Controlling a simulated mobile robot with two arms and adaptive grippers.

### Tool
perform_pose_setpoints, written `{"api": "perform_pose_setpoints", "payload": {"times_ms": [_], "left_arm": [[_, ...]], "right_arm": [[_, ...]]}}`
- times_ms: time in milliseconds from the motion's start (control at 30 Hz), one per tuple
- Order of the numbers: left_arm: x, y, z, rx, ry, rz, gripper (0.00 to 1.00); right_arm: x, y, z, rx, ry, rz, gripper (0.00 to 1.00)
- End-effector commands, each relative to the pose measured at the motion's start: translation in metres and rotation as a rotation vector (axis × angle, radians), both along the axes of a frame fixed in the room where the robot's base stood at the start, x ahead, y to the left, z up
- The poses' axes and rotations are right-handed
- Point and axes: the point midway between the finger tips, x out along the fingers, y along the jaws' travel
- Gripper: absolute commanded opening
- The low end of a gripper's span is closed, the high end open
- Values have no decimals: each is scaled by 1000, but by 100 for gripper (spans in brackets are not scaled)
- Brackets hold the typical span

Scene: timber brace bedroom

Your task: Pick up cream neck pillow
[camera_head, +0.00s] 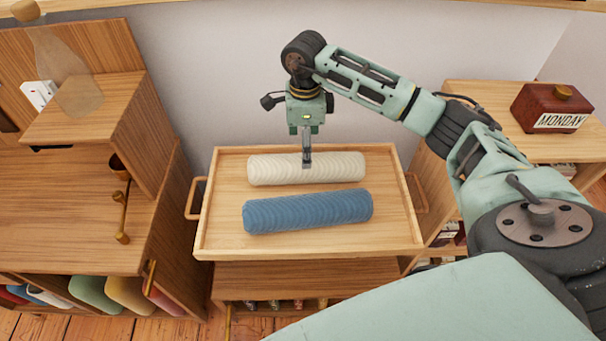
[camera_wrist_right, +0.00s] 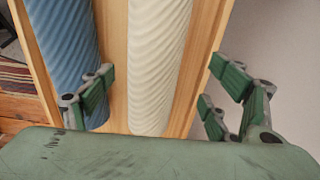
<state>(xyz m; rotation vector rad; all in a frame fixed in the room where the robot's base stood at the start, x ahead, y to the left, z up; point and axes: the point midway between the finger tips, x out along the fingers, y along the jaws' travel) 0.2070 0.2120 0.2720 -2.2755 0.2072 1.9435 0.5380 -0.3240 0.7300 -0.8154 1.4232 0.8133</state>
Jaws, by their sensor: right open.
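The cream neck pillow (camera_head: 335,168) is a ribbed cylinder lying on its side at the back of a wooden tray (camera_head: 407,226). It also shows in the right wrist view (camera_wrist_right: 156,60), running between the open fingers. My right gripper (camera_head: 307,160) points down over the middle of the cream pillow. In the right wrist view its fingers (camera_wrist_right: 158,90) are open, one on each side of the pillow, with nothing held. I cannot tell how far above the pillow the fingertips are. My left gripper is not in view.
A blue ribbed pillow (camera_head: 308,211) lies just in front of the cream one; in the right wrist view it is close to the left finger (camera_wrist_right: 66,45). A wooden desk (camera_head: 70,205) stands left, a cabinet with a red calendar box (camera_head: 553,108) right. The wall is behind the tray.

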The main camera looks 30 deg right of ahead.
Motion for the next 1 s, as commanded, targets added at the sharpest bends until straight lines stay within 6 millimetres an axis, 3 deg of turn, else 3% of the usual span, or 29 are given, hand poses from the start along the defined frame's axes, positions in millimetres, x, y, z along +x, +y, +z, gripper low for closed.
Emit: {"api": "perform_pose_setpoints", "payload": {"times_ms": [67, 700, 1000], "left_arm": [[2, 0, -7, 1, -2, 0, 20], [13, -2, 3, -1, -9, 2, 20], [15, -2, 5, -1, -13, 1, 20]], "right_arm": [[1, -1, -9, 1, -5, -3, 81], [-6, 4, -83, 6, -4, -4, 81], [-5, 4, -85, 6, -5, -3, 79]]}}
